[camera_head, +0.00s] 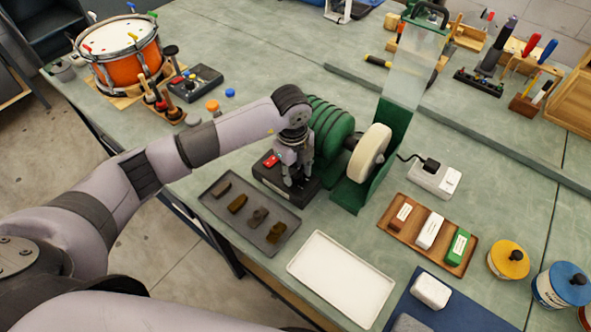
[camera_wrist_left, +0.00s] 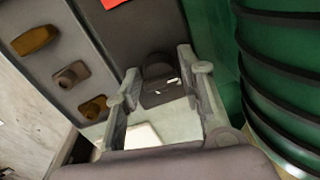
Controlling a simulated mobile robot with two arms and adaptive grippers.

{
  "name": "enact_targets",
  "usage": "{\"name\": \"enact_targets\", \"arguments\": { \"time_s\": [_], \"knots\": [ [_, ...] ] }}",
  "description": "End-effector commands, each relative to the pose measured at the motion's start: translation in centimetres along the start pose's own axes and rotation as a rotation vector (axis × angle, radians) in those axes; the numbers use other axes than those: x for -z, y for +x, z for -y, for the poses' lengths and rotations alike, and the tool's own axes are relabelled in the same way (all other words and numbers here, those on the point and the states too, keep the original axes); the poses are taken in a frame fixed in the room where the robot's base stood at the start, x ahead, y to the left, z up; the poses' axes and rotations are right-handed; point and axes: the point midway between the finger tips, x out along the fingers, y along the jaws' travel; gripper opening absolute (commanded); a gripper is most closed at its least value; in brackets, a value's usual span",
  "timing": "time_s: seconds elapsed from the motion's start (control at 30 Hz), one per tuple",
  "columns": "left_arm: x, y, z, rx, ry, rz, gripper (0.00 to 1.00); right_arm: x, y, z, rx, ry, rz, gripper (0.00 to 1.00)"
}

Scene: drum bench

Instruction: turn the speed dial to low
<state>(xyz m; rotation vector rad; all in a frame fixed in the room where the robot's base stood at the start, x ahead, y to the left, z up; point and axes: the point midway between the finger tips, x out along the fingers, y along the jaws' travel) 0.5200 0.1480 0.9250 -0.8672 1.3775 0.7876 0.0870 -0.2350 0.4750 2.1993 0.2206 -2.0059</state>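The green grinder (camera_head: 332,128) stands on the bench with a pale wheel at its right side. Its dark base (camera_head: 268,170) has a red switch on top. My left gripper (camera_head: 293,180) points down over this base. In the left wrist view my left gripper (camera_wrist_left: 158,80) has its fingers on either side of a dark dial (camera_wrist_left: 160,90) with small white marks. The fingertips are very close to the dial's sides; I cannot tell whether they press on it. The dial's setting is not readable. My right gripper is not in view.
A dark tray (camera_head: 211,203) with several brown pieces lies close to the grinder base. A white tray (camera_head: 341,280) and a wooden tray (camera_head: 403,249) of blocks lie nearer the front. An orange drum (camera_head: 125,67) stands at the left.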

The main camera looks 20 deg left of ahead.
Motion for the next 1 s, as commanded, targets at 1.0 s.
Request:
{"name": "enact_targets", "arguments": {
  "time_s": [1.0],
  "knots": [
    [0.0, -9.6, 0.1, 0.002, 0.003, 0.002, 0.49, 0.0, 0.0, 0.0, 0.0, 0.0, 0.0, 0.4]
  ]
}}
